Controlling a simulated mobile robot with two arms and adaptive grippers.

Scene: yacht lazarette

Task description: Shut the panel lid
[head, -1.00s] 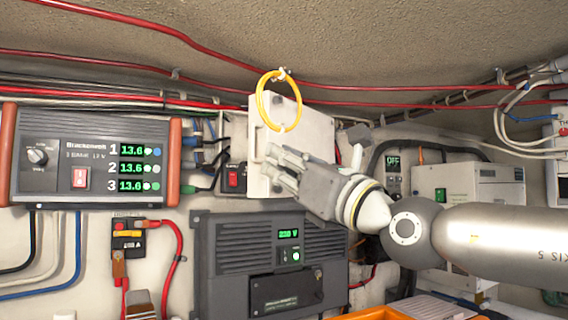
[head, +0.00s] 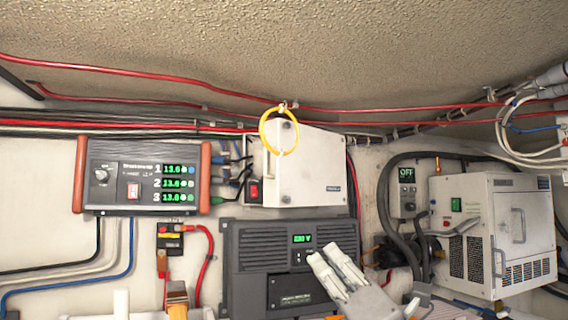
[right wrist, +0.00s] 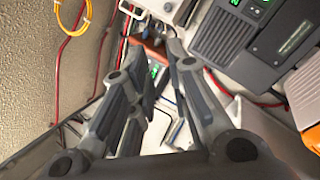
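The white panel box (head: 254,165) hangs on the wall in the middle of the head view. My right gripper (head: 328,254) is below the box, in front of the dark charger, apart from the lid. In the right wrist view its fingers (right wrist: 153,50) are apart with nothing held between them. My left gripper is not in view.
A yellow ring (head: 263,134) hangs before the box's top left. The dark 230 V unit (head: 262,246) is below, a three-display unit (head: 140,201) left, and a white cabinet (head: 465,245) right. Red cables (head: 400,109) run above. Open air lies before the lid.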

